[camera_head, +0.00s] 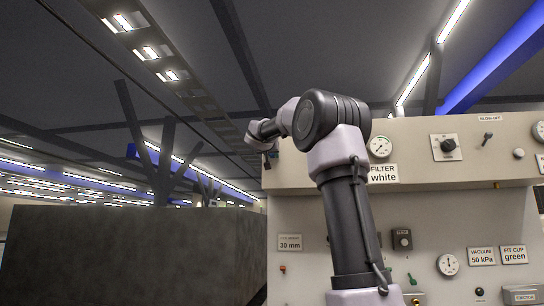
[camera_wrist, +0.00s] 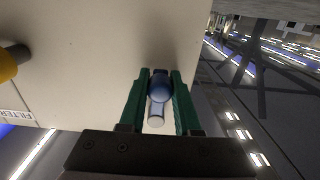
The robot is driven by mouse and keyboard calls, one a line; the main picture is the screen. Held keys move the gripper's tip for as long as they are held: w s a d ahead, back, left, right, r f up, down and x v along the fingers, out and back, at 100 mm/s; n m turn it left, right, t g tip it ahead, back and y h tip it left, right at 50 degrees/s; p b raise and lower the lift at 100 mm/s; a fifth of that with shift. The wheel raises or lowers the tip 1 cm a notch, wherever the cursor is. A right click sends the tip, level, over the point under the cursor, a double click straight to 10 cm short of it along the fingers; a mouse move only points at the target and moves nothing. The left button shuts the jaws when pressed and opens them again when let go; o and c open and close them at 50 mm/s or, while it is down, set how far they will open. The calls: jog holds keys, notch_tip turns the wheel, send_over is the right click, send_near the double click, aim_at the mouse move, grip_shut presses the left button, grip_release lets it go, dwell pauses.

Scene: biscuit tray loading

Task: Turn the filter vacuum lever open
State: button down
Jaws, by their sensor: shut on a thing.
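A lever with a blue, rounded body and a pale end (camera_wrist: 158,90) stands out from the cream panel in the wrist view. My gripper (camera_wrist: 160,75) has its two green fingers on either side of the lever and is shut on it. In the head view my gripper shows small and dark at the panel's upper left edge, and the lever cannot be made out there. The label "FILTER white" (camera_head: 384,174) is on the panel to the right of my gripper. Part of the FILTER label (camera_wrist: 16,116) shows at the left of the wrist view.
The cream panel (camera_head: 300,215) carries a gauge (camera_head: 380,147), a black rotary knob (camera_head: 447,146), a second gauge (camera_head: 447,265) and several labels. A large dark box-like block (camera_head: 120,255) stands left of the panel. Open space shows above that block.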

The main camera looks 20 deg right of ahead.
aim_at(289, 141)
jog(key=shift+d, duration=0.1)
jog(key=n, duration=0.1)
jog(key=s+d+n, duration=0.1)
jog(key=n, duration=0.1)
jog(key=d+n, duration=0.1)
jog(key=shift+s+r, duration=0.25)
jog(key=n, duration=0.1)
jog(key=d+r+n, duration=0.1)
jog(key=n, duration=0.1)
jog(key=s+n, duration=0.1)
jog(key=n, duration=0.1)
jog(key=shift+s+d+r, duration=0.1)
jog(key=shift+d+r, duration=0.15)
jog(key=shift+d, duration=0.15)
jog(key=n, duration=0.1)
jog(key=r+n, duration=0.1)
jog(key=n, duration=0.1)
jog(key=s+d+r+n, duration=0.1)
jog(key=shift+d+r, duration=0.1)
jog(key=shift+r, duration=0.05)
jog(key=shift+d+r+n, duration=0.1)
jog(key=shift+r+n, duration=0.55)
jog(key=shift+n, duration=0.6)
jog(key=shift+d+r+n, duration=0.1)
jog(key=shift+r+n, duration=0.55)
jog(key=shift+n, duration=0.6)
jog(key=c, duration=0.6)
grip_release()
